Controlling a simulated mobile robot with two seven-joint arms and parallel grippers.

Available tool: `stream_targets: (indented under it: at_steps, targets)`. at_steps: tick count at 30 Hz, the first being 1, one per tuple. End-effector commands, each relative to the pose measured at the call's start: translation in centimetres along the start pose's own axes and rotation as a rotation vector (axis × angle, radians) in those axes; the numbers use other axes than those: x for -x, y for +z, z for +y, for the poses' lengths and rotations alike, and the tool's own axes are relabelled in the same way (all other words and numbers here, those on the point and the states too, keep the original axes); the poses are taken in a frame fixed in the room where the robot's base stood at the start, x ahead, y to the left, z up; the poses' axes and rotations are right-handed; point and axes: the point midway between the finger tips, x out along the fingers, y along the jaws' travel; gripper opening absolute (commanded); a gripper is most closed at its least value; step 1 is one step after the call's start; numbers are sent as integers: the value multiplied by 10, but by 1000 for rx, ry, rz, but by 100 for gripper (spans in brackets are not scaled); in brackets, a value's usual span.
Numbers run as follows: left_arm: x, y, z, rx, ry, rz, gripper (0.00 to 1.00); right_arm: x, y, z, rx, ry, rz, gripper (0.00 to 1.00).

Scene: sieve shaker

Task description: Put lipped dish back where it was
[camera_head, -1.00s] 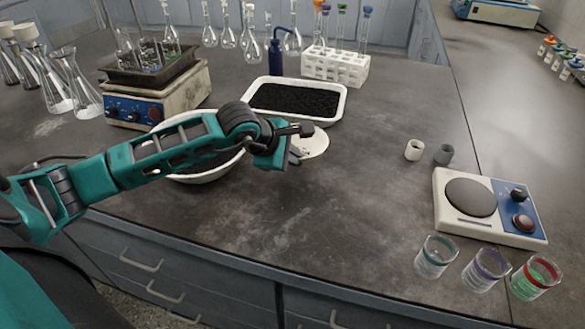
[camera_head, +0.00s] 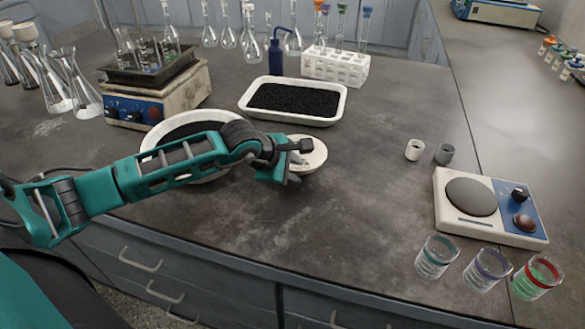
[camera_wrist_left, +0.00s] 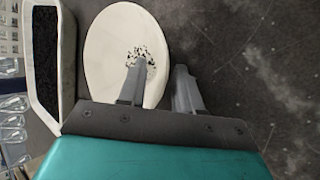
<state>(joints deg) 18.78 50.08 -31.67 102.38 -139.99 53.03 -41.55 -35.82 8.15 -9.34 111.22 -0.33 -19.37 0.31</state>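The lipped dish, a pale round shallow dish (camera_head: 314,155), is on the bench beside the large white bowl, partly hidden by my left gripper (camera_head: 292,162). In the left wrist view the dish (camera_wrist_left: 108,58) has several black specks on its face. My left gripper (camera_wrist_left: 162,78) shows a clear gap between its fingers. One finger overlaps the dish near the specks; the other lies outside its edge, over the bench. I cannot tell whether the fingers touch the dish. My right gripper is not in view.
The white bowl (camera_head: 152,138) with dark contents is behind my left arm. A white tray (camera_head: 246,104) of black grains stands behind the dish. Two small cups (camera_head: 414,150) (camera_head: 444,154), a hotplate (camera_head: 470,197) and glass beakers (camera_head: 435,258) are at right. The front middle bench is clear.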

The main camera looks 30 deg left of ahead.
Motion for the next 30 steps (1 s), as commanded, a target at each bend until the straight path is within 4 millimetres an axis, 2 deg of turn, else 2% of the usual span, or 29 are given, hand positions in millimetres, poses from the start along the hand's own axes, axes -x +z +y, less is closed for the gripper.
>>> stream_targets:
  at_steps: [5,8,21,30]
  targets:
    - [3,1,2,0,0,0,34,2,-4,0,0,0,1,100]
    - [13,0,2,0,2,1,34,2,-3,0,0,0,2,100]
    - [98,0,1,-4,-1,3,34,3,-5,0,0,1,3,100]
    - [120,0,1,0,0,1,34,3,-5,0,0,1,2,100]
